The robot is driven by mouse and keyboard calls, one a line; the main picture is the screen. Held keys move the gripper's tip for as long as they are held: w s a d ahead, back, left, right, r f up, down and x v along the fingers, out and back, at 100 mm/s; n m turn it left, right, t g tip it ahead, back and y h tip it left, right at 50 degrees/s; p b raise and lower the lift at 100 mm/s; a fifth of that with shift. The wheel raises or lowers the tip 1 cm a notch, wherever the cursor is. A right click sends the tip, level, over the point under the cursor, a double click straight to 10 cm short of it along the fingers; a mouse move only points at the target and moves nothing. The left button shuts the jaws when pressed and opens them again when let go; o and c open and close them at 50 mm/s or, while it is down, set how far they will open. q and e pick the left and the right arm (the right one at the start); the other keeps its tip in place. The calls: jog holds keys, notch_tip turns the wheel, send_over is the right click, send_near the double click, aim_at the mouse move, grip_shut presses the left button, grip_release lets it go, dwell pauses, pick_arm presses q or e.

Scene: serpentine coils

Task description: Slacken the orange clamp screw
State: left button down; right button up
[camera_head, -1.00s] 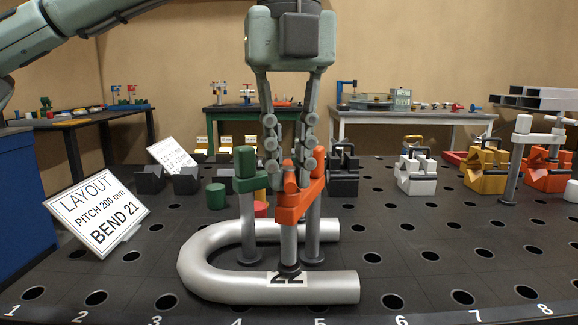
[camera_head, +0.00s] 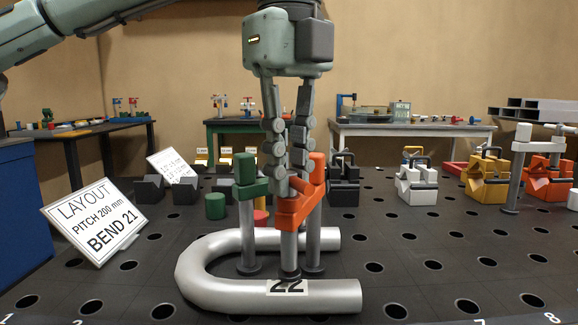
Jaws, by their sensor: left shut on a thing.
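The orange clamp (camera_head: 298,212) stands on a post behind the front leg of a silver U-bent pipe (camera_head: 215,283). Its arm reaches forward, and a grey spindle runs down to a dark foot at the "22" label (camera_head: 288,287) on that leg. I cannot tell whether the foot touches the pipe. My left gripper (camera_head: 288,182) points down from above, shut on the top of the orange clamp screw. The fingers hide the screw head. A green clamp (camera_head: 248,178) stands just left of it. My right gripper is not in view.
A white layout sign (camera_head: 95,220) stands at left on the perforated black table (camera_head: 420,265). Dark blocks, a green cylinder (camera_head: 215,207) and a red disc (camera_head: 261,217) lie behind the pipe. White (camera_head: 416,185), yellow and orange fixtures stand at right. The front right is clear.

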aim_at(289, 173)
pick_arm(q)
jog(key=c, duration=1.5)
grip_release()
jog(key=shift+r, duration=0.1)
notch_tip(289, 173, up, 12)
jog(key=shift+f, duration=0.1)
